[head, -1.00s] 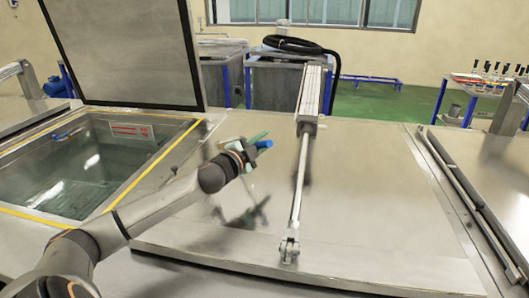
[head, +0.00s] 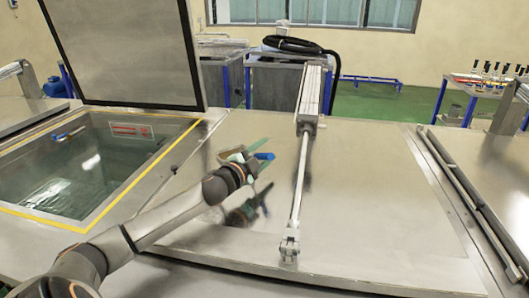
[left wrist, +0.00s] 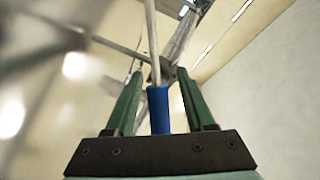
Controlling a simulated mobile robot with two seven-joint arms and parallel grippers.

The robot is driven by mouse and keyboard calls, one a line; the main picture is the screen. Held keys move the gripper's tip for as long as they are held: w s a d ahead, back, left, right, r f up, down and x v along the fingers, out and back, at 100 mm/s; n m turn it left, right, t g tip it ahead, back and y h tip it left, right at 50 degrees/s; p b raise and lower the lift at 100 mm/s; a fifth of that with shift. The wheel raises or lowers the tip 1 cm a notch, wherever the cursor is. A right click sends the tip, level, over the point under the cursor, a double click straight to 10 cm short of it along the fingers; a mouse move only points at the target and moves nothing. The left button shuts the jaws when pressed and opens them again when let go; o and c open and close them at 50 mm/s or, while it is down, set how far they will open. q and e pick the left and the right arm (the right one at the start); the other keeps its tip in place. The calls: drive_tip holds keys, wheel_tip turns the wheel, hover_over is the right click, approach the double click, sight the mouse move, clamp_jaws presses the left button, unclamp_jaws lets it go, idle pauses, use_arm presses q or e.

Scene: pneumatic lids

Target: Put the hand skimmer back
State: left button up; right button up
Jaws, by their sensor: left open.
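My left gripper (head: 262,150) is open above the closed steel lid, left of the pneumatic cylinder rod. In the left wrist view its green fingers (left wrist: 160,102) stand apart. A blue handle (left wrist: 158,110) with a thin pale rod shows between them, with a visible gap on each side. In the head view a blue piece also shows at the fingertips; I cannot tell whether it touches a finger. Another small blue item (head: 68,134) lies at the far left of the open tank (head: 95,165). My right gripper is out of view.
A raised lid (head: 125,50) stands behind the open tank. The cylinder (head: 312,95) and its rod cross the closed lid (head: 370,190). Dark bars (head: 465,195) lie along its right edge. A side table (head: 480,85) with several small items stands at the back right.

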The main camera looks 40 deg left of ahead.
use_arm(q)
drive_tip(key=shift+s+r, duration=0.1)
drive_tip(key=shift+s+d+r, duration=0.1)
drive_tip(key=shift+s+d, duration=0.15)
drive_tip(key=shift+s, duration=1.7)
drive_tip(key=shift+s+d+f, duration=0.1)
drive_tip(key=shift+s+d, duration=0.15)
drive_tip(key=shift+s, duration=1.7)
drive_tip(key=shift+s+d+r, duration=0.1)
drive_tip(key=shift+s+d, duration=0.15)
drive_tip(key=shift+s, duration=1.7)
